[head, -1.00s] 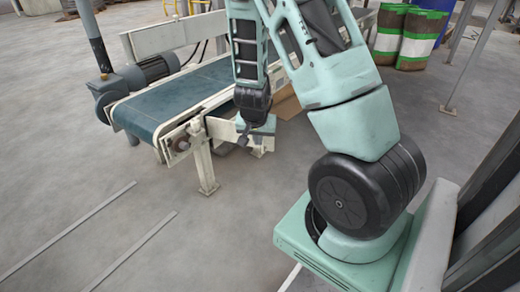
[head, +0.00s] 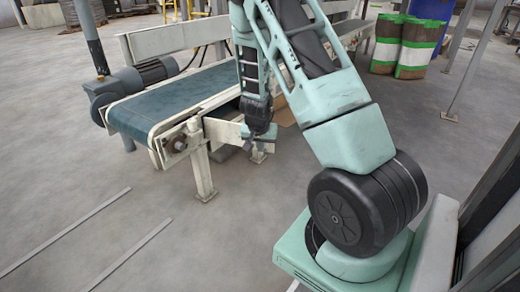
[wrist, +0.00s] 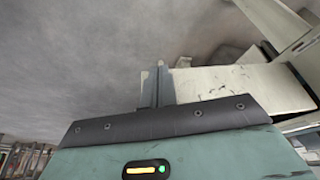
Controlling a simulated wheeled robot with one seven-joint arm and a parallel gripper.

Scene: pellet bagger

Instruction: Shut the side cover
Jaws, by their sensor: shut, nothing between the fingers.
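The side cover (head: 222,131) is a cream panel at the near end of the conveyor. It stands out to the right of the conveyor frame, swung open. In the wrist view the cream panel (wrist: 232,82) runs right from beside the fingertips. My gripper (head: 252,146) is shut and empty, pointing down at the cover's outer part. In the wrist view its grey fingers (wrist: 157,86) are together at the panel's left end. I cannot tell whether they touch it. My gripper and wrist hide part of the cover in the head view.
The conveyor (head: 175,102) has a blue-green belt, with a grey motor (head: 145,75) on its left and a cream support leg (head: 203,172) below the near end. Green, white and brown sacks (head: 415,48) stand at the back right.

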